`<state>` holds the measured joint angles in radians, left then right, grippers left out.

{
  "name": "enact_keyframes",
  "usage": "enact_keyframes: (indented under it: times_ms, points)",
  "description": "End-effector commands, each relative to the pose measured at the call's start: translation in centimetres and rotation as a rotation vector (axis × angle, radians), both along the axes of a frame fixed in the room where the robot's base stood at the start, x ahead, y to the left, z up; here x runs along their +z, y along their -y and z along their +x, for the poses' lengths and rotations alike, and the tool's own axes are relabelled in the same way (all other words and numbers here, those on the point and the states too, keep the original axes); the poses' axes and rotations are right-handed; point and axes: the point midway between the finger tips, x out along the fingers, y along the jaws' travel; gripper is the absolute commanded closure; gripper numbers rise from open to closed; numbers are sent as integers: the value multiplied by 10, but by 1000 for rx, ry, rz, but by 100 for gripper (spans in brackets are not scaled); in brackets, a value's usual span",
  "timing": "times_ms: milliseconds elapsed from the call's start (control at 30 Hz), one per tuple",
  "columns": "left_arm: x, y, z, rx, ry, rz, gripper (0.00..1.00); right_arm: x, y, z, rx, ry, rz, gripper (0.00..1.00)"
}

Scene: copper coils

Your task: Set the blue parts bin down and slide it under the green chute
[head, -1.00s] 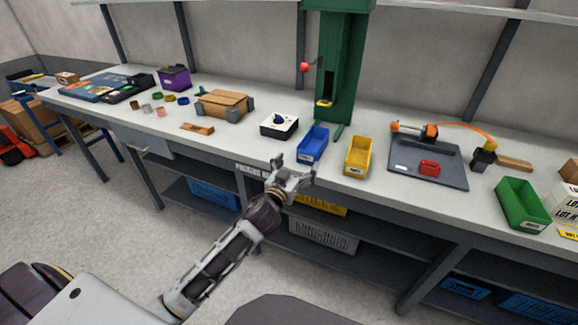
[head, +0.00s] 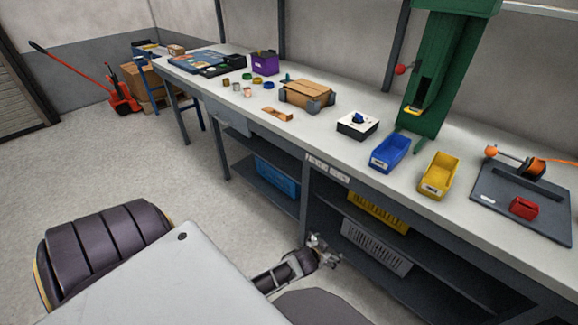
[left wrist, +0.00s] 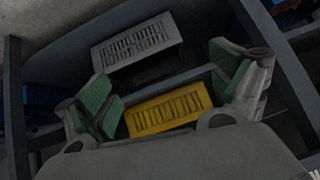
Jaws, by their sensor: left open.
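The blue parts bin (head: 390,153) stands upright on the bench top near the front edge, beside the yellow bin. It sits in front of the green chute (head: 446,75), whose dark slot with a yellow lip (head: 413,111) is behind and above it. I cannot tell whether any of the bin is beneath the lip. My left gripper (head: 322,250) is below bench height in front of the bench, apart from the bin. In the left wrist view its green-padded fingers (left wrist: 166,85) are wide apart with nothing between them. My right gripper is not in view.
A dark tray (head: 520,203) with a red item lies farther right. Below are shelves with a yellow crate (head: 377,212) and a grey crate (head: 376,246).

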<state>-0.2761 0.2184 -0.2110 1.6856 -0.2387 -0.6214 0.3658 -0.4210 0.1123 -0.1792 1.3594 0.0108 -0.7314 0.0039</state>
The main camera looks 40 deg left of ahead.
Motion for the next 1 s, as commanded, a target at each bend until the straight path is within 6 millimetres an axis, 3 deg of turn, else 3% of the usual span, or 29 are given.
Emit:
enact_keyframes:
  times_ms: [33, 100, 300, 500, 700, 1000]
  points:
    - [-28, 1, -21, -3, -66, 2, 6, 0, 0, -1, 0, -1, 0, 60]
    - [-61, 1, -48, -13, -148, 4, 6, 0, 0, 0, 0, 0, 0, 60]
    - [-144, 9, -138, -52, -379, -2, 6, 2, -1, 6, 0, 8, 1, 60]
    - [-193, 19, -212, -90, -545, -20, 6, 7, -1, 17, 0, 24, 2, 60]
    - [-208, 24, -239, -106, -601, -30, 6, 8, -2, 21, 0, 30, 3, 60]
    - [-208, 24, -239, -106, -601, -30, 6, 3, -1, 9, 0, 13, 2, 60]
